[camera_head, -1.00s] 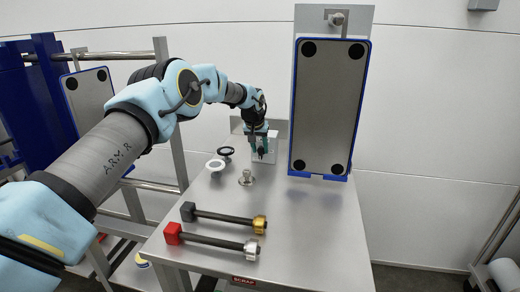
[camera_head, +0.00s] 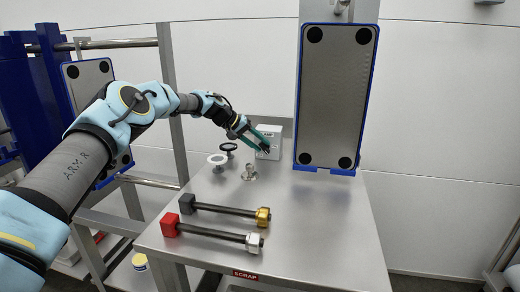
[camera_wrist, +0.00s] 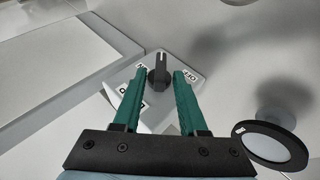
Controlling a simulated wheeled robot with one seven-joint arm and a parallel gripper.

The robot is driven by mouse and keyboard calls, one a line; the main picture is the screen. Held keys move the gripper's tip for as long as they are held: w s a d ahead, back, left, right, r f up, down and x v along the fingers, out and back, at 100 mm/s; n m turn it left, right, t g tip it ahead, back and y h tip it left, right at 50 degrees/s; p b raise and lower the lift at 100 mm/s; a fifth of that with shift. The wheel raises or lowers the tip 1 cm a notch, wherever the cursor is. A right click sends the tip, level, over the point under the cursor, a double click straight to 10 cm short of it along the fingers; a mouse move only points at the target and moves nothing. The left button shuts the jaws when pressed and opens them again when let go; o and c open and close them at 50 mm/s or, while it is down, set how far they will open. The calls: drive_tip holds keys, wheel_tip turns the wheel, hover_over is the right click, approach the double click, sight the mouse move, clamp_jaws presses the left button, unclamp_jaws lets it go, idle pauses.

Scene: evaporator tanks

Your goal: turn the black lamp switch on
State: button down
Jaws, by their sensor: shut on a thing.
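The black lamp switch (camera_wrist: 158,76) is a knob with a white pointer line on a light grey lamp box (camera_wrist: 128,82). In the wrist view the line points up the picture, between an OFF label at the right and a partly covered label at the left. My gripper (camera_wrist: 159,72) has its two green fingers on either side of the knob and is shut on it, though thin gaps seem to show. In the head view the lamp box (camera_head: 273,134) stands at the back of the steel table, and my gripper (camera_head: 264,145) reaches its front from the left, hiding the knob.
A white disc (camera_head: 217,159), a black ring (camera_head: 228,147) and a small metal fitting (camera_head: 249,172) stand near my gripper. A tall blue-edged panel (camera_head: 337,95) rises to the right. Two rods (camera_head: 225,209) (camera_head: 212,233) lie in front. The table's right side is clear.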

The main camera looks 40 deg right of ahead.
drive_tip(key=shift+w+h, duration=0.1)
drive_tip(key=shift+h, duration=0.2)
drive_tip(key=c, duration=0.8)
unclamp_jaws()
drive_tip(key=shift+c, duration=0.2)
drive_tip(key=shift+b, duration=0.3)
wheel_tip(320, 180, up, 10)
drive_tip(key=b, duration=0.1)
drive_tip(key=shift+b, duration=0.35)
